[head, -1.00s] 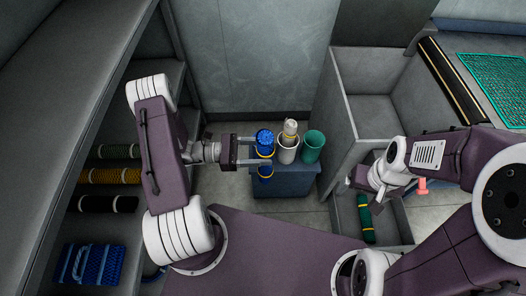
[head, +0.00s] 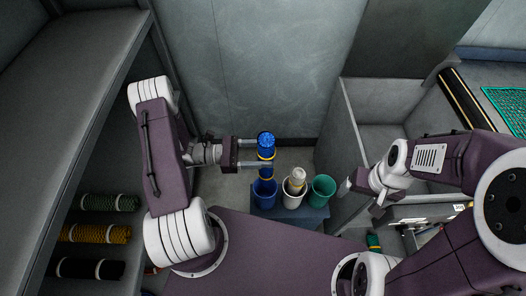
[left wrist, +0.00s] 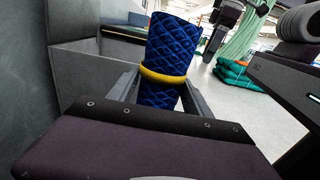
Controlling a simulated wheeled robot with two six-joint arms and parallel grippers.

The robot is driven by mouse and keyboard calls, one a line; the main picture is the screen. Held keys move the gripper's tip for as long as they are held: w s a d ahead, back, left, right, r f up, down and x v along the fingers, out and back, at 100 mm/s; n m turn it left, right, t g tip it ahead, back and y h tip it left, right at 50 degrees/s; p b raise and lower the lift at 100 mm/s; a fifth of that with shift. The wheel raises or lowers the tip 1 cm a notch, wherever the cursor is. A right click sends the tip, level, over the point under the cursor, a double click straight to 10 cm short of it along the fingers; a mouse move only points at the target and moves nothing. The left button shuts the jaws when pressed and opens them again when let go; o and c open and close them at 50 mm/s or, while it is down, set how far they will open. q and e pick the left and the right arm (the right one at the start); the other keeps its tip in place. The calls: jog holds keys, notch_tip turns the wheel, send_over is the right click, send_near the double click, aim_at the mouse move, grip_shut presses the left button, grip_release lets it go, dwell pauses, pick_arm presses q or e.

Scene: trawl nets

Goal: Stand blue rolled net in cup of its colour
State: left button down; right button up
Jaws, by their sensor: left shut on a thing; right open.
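The blue rolled net (head: 266,142), with a yellow band, is upright in my left gripper (head: 258,154), which is shut on it. The left wrist view also shows the net (left wrist: 172,50), with the yellow band near the fingers. In the head view, the blue cup (head: 264,197) stands just below the roll's lower end in the picture. The roll's lower end overlaps the cup's far rim; I cannot tell its height above the cup or whether they touch.
A white cup (head: 292,196) holding a pale roll and an empty-looking green cup (head: 322,192) stand beside the blue cup on a blue-grey stand (head: 290,219). Green, yellow and black rolls (head: 95,234) lie on the left shelf. A grey bin (head: 340,140) stands at the right.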

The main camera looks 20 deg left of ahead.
pick_arm(q)
notch_tip(320, 180, down, 16)
jog(key=b, duration=1.2)
jog(key=shift+w+f+b, duration=0.15)
jog(key=shift+b, duration=0.25)
jog(key=shift+c, duration=1.9)
grip_release()
jog(key=v, duration=0.9)
